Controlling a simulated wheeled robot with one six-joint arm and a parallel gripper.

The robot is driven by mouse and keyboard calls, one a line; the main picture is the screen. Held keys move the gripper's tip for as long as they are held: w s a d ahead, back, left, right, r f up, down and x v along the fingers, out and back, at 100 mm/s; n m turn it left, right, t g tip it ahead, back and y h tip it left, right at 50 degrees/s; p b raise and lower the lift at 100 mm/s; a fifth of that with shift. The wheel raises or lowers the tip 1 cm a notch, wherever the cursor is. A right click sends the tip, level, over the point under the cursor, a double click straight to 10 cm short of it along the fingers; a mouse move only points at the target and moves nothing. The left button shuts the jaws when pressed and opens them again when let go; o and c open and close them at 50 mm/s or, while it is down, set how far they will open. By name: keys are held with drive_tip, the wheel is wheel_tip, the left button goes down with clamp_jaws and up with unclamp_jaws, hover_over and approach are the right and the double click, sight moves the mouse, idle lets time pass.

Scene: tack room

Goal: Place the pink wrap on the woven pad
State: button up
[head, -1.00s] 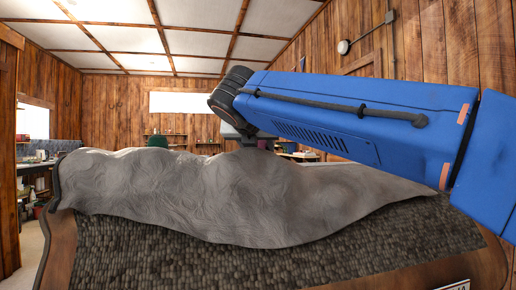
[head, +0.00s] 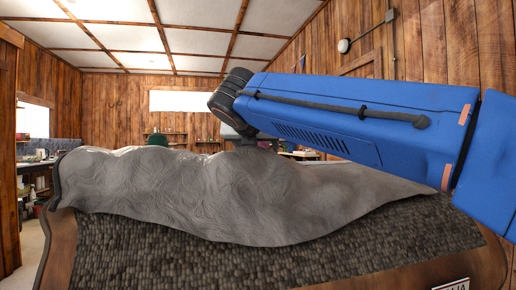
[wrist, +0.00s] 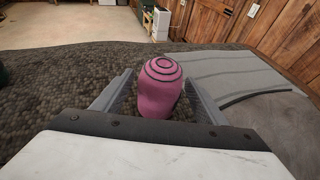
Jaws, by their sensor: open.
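The pink wrap (wrist: 158,94), a rounded roll with dark spiral rings on its end, stands between my gripper's fingers in the wrist view. My gripper (wrist: 160,78) is open, with one finger on each side of the wrap. I cannot tell whether either finger touches it. A light grey pad with darker stripes (wrist: 222,72), which looks like the woven pad, lies just right of and beyond the wrap. In the head view the wrap, the pad and my fingers are hidden behind the grey cloth.
A large rumpled grey cloth (head: 215,195) covers much of the dark, pebbly-textured surface (head: 160,250) in the head view. A white cabinet (wrist: 160,22) stands on the floor beyond.

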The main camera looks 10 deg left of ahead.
drive_tip(key=v, duration=1.2)
